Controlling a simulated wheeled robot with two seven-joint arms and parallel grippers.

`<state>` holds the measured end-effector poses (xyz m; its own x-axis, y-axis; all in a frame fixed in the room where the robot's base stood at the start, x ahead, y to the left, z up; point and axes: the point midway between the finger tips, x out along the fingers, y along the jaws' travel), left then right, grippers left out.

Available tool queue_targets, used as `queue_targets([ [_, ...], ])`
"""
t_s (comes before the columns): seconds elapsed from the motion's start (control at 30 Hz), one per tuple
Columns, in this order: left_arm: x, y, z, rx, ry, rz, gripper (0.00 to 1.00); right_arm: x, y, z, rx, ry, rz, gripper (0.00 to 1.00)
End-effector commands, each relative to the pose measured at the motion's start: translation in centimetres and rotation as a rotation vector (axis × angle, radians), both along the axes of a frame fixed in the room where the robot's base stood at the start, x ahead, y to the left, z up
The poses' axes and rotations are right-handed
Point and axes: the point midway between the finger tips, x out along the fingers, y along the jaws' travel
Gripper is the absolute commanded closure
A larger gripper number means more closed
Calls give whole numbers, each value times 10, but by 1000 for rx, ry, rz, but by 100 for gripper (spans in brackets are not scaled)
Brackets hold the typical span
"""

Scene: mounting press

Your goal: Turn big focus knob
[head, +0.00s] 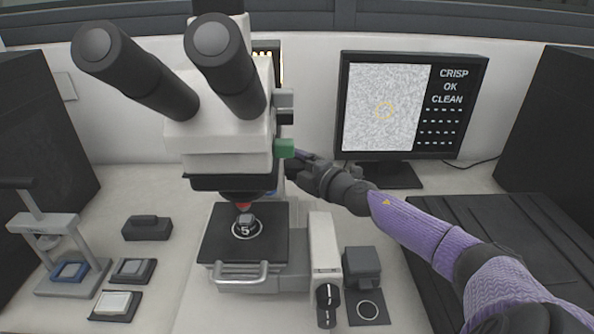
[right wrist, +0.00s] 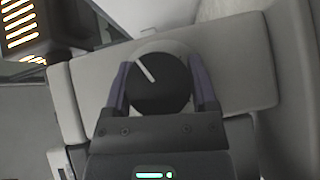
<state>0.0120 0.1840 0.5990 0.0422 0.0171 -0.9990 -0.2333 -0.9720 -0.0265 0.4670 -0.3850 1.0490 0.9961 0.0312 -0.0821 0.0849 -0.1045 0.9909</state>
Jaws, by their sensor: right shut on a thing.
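The big focus knob (right wrist: 158,84) shows in the right wrist view as a round black knob with a white line pointing to the upper left. My right gripper (right wrist: 160,88) is shut on it, with one purple finger on each side. In the head view my right gripper (head: 300,160) reaches in from the right to the side of the white microscope (head: 218,145); the knob is hidden there. My left gripper is not in view.
The microscope stage (head: 222,228) holds a small sample marked 5. A monitor (head: 410,105) behind reads CRISP, OK, CLEAN. A white box with a black dial (head: 326,300) stands right of the stage. A small press (head: 55,240) and several trays stand at left.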

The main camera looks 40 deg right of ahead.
Motion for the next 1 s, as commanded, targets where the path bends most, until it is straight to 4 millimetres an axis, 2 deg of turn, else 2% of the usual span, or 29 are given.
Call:
queue_targets([
  [0.03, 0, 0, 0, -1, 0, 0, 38, 0, 0, 0, 1, 1, 1, 24],
  [0.13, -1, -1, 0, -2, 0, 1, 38, 0, 0, 0, 1, 1, 1, 3],
  [0.17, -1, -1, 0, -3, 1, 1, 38, 0, 0, 0, 1, 1, 1, 0],
  [0.5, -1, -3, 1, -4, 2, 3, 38, -7, 0, 0, 3, 2, 0, 0],
  [1.0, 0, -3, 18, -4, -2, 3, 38, -78, -2, 7, 3, 3, 0, 0],
])
